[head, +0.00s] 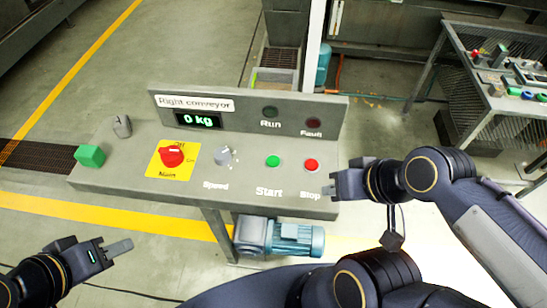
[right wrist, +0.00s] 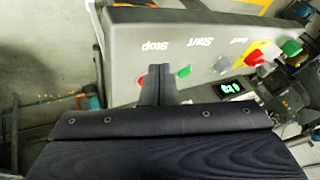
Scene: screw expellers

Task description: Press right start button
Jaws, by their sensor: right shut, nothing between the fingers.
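The green Start button (head: 273,161) sits on the grey Right conveyor panel (head: 130,180), left of the red Stop button (head: 311,165). The Start button also shows in the right wrist view (right wrist: 184,72), upside down, a little right of the fingertips. My right gripper (head: 335,186) is shut and empty at the panel's right edge, right of the Stop button and apart from Start. Its fingers (right wrist: 159,72) partly cover the Stop button in the wrist view. My left gripper (head: 120,247) is low at the left, away from the panel; its finger gap is unclear.
The panel also bears a Speed knob (head: 223,155), a red emergency knob (head: 172,154) on a yellow plate, a green block (head: 90,156) and a display (head: 198,120) reading 0 kg. Run (head: 270,112) and Fault (head: 313,125) lamps look dark. A workbench (head: 490,95) stands at far right.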

